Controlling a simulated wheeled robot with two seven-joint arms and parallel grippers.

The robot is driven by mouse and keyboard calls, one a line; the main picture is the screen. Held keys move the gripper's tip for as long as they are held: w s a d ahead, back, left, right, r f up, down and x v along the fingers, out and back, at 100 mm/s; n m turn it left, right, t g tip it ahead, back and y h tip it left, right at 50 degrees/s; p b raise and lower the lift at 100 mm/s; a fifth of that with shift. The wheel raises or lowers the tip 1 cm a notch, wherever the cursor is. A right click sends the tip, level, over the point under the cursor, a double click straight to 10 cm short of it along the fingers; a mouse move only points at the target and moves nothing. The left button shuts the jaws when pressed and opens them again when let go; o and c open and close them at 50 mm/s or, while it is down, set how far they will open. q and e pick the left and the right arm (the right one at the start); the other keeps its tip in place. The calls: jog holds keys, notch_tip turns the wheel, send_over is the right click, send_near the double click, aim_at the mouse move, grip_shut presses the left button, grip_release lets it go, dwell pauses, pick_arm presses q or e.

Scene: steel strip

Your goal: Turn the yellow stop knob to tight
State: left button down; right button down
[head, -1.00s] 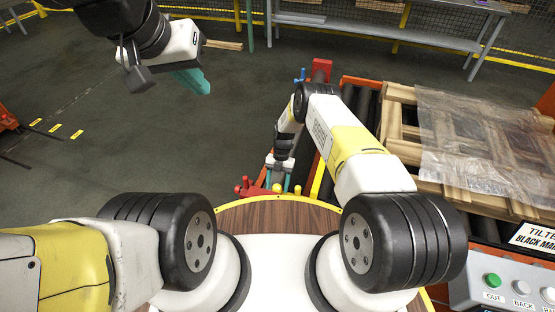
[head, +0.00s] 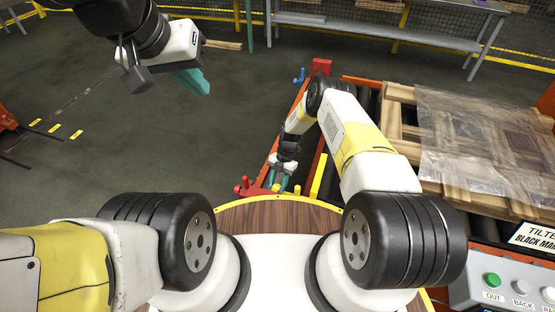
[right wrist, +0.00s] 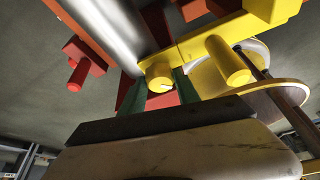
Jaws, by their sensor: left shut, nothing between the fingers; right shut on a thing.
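The yellow stop knob (right wrist: 157,76) is a short round cylinder with a dark mark line on its face. In the right wrist view it sits between the teal fingers of my right gripper (right wrist: 160,92), which is shut on it. In the head view my right gripper (head: 278,181) points down at the yellow knob (head: 276,188) beside the roller track, and its fingers partly hide it. I cannot read any tight marking. My left gripper (head: 190,82) is shut and empty, held up at the upper left, far from the knob.
A yellow post (right wrist: 229,62) stands close right of the knob, and a red knob (right wrist: 78,70) on a red bracket is to its left. A pallet with film (head: 470,135) lies on the rollers at right. A button panel (head: 515,285) is at lower right.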

jog(key=c, duration=0.9)
grip_release()
jog(key=shift+r, duration=0.1)
jog(key=v, duration=0.7)
jog(key=shift+w+r, duration=0.15)
jog(key=shift+r, duration=0.1)
